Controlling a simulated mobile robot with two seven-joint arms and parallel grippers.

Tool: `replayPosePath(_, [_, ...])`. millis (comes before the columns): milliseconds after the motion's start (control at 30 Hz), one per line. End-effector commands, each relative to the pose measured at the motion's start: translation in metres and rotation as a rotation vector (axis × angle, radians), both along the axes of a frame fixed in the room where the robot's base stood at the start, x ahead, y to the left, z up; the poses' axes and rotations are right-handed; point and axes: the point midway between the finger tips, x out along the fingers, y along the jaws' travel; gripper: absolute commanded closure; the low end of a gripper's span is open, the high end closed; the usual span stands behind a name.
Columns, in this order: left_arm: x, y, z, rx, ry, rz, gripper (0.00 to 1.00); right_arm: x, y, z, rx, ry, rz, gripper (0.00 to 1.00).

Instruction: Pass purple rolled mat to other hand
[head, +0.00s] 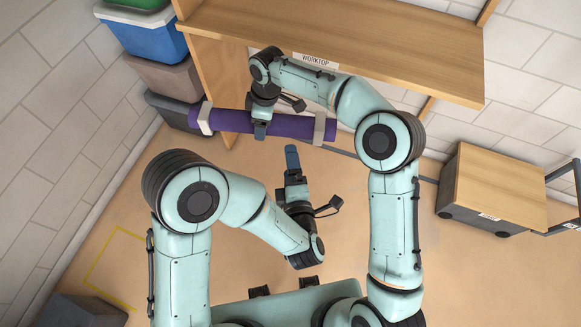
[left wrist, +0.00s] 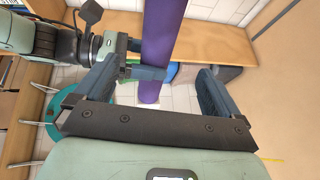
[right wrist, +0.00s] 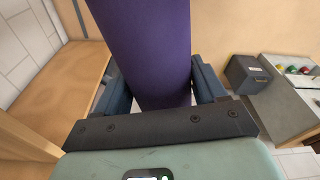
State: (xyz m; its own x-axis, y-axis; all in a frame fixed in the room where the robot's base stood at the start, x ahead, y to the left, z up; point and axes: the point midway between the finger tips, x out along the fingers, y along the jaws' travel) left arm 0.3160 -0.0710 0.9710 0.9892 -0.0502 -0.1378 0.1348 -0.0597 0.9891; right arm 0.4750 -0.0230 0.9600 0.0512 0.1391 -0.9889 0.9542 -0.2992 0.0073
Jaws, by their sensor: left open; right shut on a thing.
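The purple rolled mat (head: 285,125) is held up roughly level in the head view, with pale bands near its ends. My right gripper (head: 261,130) is shut on it left of its middle. In the right wrist view the mat (right wrist: 150,45) fills the space between the fingers. My left gripper (head: 292,156) is open and empty, a little below the mat in the head view and apart from it. In the left wrist view the mat (left wrist: 165,45) lies beyond the open fingers, with my right gripper (left wrist: 145,72) across it.
A wooden worktop (head: 350,35) stands behind the mat. Stacked bins, including a blue one (head: 148,42), stand at the upper left, close to the mat's left end. A low wooden-topped cabinet (head: 495,188) stands at the right. A dark box (head: 85,310) sits at the lower left. Floor between is clear.

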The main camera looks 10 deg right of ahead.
Motion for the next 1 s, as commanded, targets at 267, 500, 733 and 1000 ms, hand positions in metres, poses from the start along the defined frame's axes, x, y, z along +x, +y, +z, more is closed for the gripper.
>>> replayPosePath(267, [0.043, -0.001, -0.006, 0.0, -0.001, 0.006, 0.03, 0.0, 0.0, 0.001, 0.002, -0.002, 0.0, 0.74])
replayPosePath(500, [0.087, -0.003, -0.012, 0.002, 0.0, 0.004, 0.03, 0.0, 0.0, 0.001, 0.002, -0.002, 0.0, 0.74])
replayPosePath(733, [0.111, -0.005, -0.016, 0.003, 0.001, 0.001, 0.03, 0.0, 0.0, 0.001, 0.002, -0.002, 0.0, 0.74])
replayPosePath(1000, [0.116, -0.005, -0.016, 0.003, 0.0, 0.0, 0.03, 0.0, 0.0, 0.001, 0.002, -0.002, 0.0, 0.74])
